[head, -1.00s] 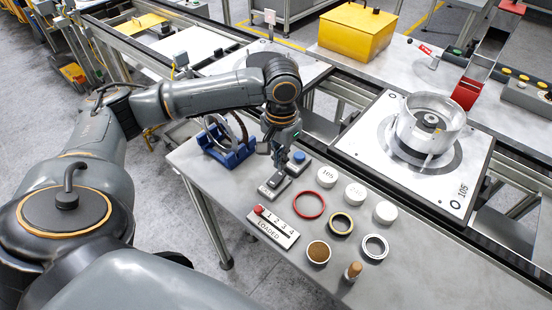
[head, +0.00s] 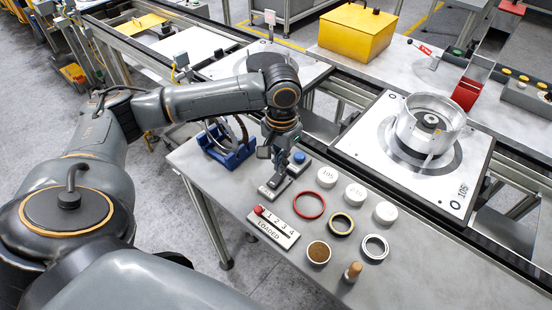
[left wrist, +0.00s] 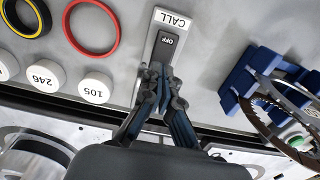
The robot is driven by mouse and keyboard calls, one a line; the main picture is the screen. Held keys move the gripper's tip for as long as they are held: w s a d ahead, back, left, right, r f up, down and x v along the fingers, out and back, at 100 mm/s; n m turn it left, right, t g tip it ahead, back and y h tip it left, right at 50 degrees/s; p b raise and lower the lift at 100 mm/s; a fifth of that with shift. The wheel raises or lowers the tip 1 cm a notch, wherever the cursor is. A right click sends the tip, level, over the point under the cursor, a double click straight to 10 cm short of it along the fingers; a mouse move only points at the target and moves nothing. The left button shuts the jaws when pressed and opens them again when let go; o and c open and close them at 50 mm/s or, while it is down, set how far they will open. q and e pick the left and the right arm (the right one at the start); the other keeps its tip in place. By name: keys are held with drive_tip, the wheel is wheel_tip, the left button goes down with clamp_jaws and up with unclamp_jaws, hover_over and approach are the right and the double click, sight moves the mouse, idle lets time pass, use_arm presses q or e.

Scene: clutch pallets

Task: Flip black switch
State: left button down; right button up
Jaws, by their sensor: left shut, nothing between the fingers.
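The black switch (left wrist: 168,42) is a rocker marked OFF on a grey box with a white CALL label (left wrist: 172,18) in the left wrist view. In the head view the CALL box (head: 268,192) lies near the table's left edge, with its switch partly hidden by my gripper. My left gripper (left wrist: 164,82) is shut and empty, its fingertips close to the end of the switch away from the label. In the head view the gripper (head: 279,171) points down over the box. I cannot tell whether it touches the switch. My right gripper is not in view.
A blue stand (head: 230,157) holding rings is at the left. White round pieces (head: 327,177), a red ring (head: 309,204) and a LOADED panel (head: 272,227) lie to the right and front.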

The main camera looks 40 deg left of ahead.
use_arm(q)
drive_tip(key=shift+f, duration=1.15)
idle(0.9)
wheel_tip(320, 180, up, 7)
drive_tip(key=p, duration=0.9)
drive_tip(key=shift+r+p, duration=0.1)
drive_tip(key=shift+p, duration=0.2)
idle(0.3)
